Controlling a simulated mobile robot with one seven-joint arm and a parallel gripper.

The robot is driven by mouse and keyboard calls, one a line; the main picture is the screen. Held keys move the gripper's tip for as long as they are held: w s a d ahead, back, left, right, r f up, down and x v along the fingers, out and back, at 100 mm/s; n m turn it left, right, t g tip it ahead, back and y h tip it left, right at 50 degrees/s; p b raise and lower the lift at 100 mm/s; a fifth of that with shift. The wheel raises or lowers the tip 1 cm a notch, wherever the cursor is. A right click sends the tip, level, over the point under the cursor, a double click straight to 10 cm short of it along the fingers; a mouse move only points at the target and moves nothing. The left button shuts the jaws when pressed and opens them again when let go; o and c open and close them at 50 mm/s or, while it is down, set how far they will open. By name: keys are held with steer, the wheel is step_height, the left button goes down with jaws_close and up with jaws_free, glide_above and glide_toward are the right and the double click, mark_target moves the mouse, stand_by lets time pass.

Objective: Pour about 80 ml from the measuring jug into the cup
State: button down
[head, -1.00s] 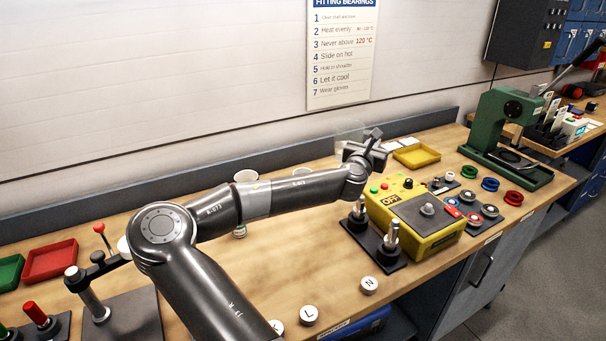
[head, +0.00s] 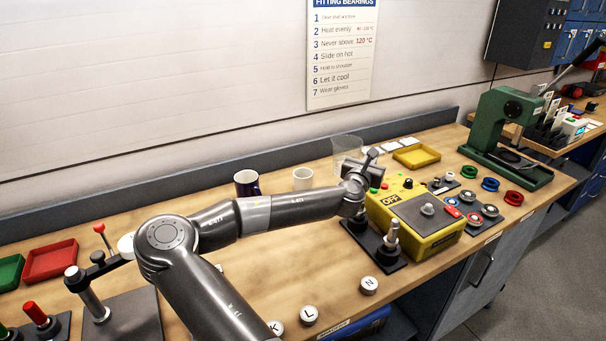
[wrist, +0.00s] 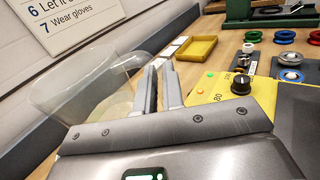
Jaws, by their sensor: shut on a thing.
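The clear measuring jug (head: 346,147) is at the back of the bench, just left of my gripper (head: 372,161); it looks about upright. In the wrist view the see-through jug (wrist: 75,88) is left of my gripper's fingers (wrist: 160,82). The fingers are shut on the jug at its right side; the exact grip is hard to see. How much liquid it holds, I cannot tell. A white cup (head: 303,178) stands left of the jug, behind my arm. A dark blue mug (head: 247,186) with a pale inside stands farther left. My arm hides part of both surroundings.
A yellow heater box (head: 432,235) with knobs is just right of and in front of my gripper. Metal posts on a dark plate (head: 391,260) stand before it. A yellow tray (head: 416,157) and white tiles lie behind right. Bench space between mug and white cup is clear.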

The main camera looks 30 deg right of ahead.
mark_target(344, 145)
steer(key=w+a+f+n, duration=0.1)
steer(key=n, duration=0.1)
steer(key=w+a+f+n, duration=0.1)
steer(key=w+n, duration=0.1)
steer(key=w+a+f+n, duration=0.1)
steer(key=w+n, duration=0.1)
steer(key=n, duration=0.1)
steer(key=shift+a+f, duration=0.35)
steer(key=shift+a, duration=0.05)
steer(key=shift+w+a+r+n, duration=0.3)
steer(key=shift+w+r+n, duration=0.1)
steer(key=shift+r+n, duration=0.4)
steer(key=shift+w+a+r+n, duration=0.25)
steer(key=shift+w+r+n, duration=0.15)
steer(key=shift+r+n, duration=0.35)
steer(key=shift+w+a+r+n, duration=0.1)
steer(key=shift+w+r+n, duration=0.05)
steer(key=shift+n, duration=0.2)
steer(key=shift+r, duration=0.1)
steer(key=shift+w+a+r+n, duration=0.25)
steer(key=shift+w+r+n, duration=0.15)
steer(key=shift+n, duration=0.2)
steer(key=shift+w+a+r+n+p, duration=0.5)
steer(key=shift+w+r+n, duration=0.15)
steer(key=shift+r+n, duration=0.3)
stand_by(0.8)
